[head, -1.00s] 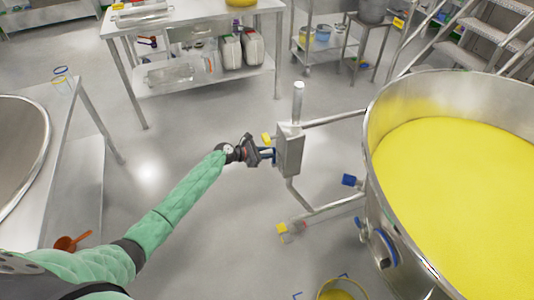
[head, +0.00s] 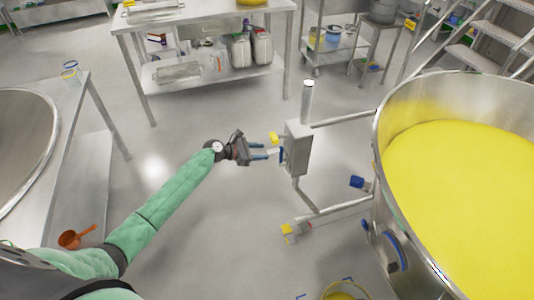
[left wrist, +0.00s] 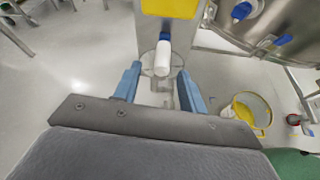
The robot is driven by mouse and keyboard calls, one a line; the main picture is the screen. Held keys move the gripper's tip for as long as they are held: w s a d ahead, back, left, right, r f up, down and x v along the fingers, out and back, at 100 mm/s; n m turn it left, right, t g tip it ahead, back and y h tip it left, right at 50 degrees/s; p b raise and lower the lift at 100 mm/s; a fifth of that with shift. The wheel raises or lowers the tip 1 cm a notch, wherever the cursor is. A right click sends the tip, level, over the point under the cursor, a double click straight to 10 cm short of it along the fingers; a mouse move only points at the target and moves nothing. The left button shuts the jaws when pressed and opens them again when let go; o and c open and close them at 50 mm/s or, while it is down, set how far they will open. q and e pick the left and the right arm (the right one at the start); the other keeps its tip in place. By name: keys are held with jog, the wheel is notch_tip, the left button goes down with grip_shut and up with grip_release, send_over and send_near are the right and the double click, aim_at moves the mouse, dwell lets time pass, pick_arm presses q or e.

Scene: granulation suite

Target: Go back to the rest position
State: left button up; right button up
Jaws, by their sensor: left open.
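My left gripper (head: 264,152) is open, with blue fingers, just left of a grey metal box (head: 296,150) on the big vat's side frame. In the left wrist view its two fingers (left wrist: 157,85) are spread apart with nothing gripped between them. A white knob with a blue collar (left wrist: 163,60) sticks out from the box toward the gap between the fingers. A yellow part (head: 274,138) is on the box just above it. I see no right gripper.
The steel vat (head: 388,195) full of yellow powder stands at right. A yellow-tinted bucket (head: 345,291) is on the floor below. Floor between is clear.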

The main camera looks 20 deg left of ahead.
pick_arm(q)
jog(key=shift+s+a+r, duration=0.15)
jog(key=shift+s+a, duration=0.1)
jog(key=shift+a, duration=0.1)
pick_arm(e)
jog(key=shift+r, duration=0.4)
